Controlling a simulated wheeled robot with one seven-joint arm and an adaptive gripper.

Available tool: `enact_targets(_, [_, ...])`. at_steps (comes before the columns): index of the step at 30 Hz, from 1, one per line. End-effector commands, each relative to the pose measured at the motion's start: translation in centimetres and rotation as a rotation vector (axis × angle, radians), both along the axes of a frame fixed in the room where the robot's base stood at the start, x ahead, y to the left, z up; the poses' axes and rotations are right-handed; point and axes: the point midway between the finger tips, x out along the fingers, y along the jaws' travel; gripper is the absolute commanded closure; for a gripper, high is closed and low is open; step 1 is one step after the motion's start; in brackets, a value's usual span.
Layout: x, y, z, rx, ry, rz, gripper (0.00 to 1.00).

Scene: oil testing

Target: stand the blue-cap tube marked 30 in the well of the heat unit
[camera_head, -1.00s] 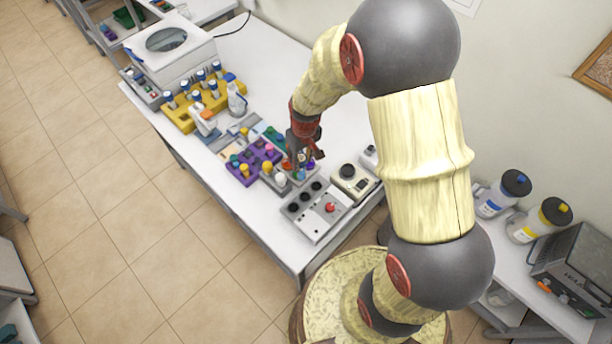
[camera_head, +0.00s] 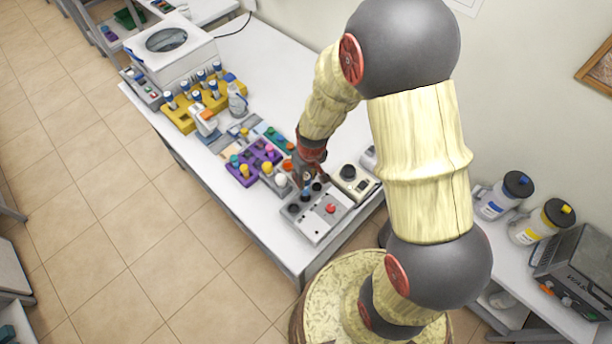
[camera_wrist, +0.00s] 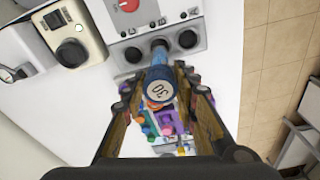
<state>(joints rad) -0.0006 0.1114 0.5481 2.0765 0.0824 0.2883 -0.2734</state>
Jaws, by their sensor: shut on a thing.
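The blue-cap tube marked 30 (camera_wrist: 159,86) is between the fingers of my gripper (camera_wrist: 165,100) in the wrist view, its cap facing the camera. My gripper is shut on it.
A device with a black dial (camera_head: 353,180) stands right beside the heat unit. A purple rack (camera_head: 247,172) with coloured caps is to the left. A yellow rack (camera_head: 180,117) of blue-cap tubes and a white centrifuge-like box (camera_head: 150,62) stand farther back.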

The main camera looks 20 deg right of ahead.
Motion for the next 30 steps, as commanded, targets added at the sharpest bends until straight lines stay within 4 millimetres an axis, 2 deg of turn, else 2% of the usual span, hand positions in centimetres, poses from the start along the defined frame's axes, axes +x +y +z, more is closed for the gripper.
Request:
enact_targets(7, [0.0,0.0,-1.6,0.0,0.0,0.0,0.97])
enact_targets(30, [0.0,0.0,-1.9,0.0,0.0,0.0,0.97])
